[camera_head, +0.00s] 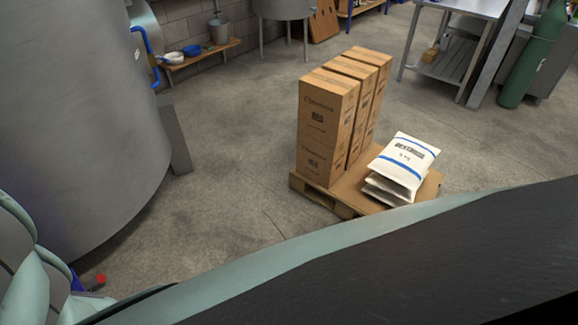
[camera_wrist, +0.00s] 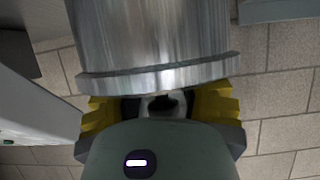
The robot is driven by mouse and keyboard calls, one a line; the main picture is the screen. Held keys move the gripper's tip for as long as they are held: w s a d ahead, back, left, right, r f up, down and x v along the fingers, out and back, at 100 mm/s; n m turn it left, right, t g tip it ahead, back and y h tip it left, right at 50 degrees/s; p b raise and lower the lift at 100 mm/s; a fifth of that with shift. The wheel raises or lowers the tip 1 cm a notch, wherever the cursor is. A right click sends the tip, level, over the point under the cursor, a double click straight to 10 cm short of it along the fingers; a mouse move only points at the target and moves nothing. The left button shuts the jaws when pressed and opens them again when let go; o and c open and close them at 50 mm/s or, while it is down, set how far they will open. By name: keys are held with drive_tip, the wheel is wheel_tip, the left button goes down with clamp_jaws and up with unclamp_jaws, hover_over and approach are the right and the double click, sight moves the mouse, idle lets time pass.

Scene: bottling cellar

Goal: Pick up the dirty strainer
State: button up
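No strainer can be told for certain in either view. In the head view, a small white bowl-like thing with blue (camera_head: 173,57) and a blue bowl (camera_head: 192,50) sit on a low wooden bench at the back left; they are too small to tell whether either is a strainer. In the wrist view, my gripper (camera_wrist: 162,112) has its yellow finger pads spread wide apart. Nothing is clearly held between them. A shiny metal cylinder with a rim (camera_wrist: 155,45) fills the upper middle, close to the fingers; I cannot tell whether they touch it. My gripper is not seen in the head view.
A pallet (camera_head: 427,190) with tall cartons (camera_head: 326,120) and white sacks (camera_head: 404,158) stands mid-floor. A large steel tank (camera_head: 75,110) is at left. A bucket (camera_head: 219,32) stands on the bench (camera_head: 207,55). A metal table (camera_head: 470,8) and green cylinder (camera_head: 532,60) are at right.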

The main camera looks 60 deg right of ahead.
clamp_jaws()
drive_tip(key=shift+r, duration=0.1)
idle(0.5)
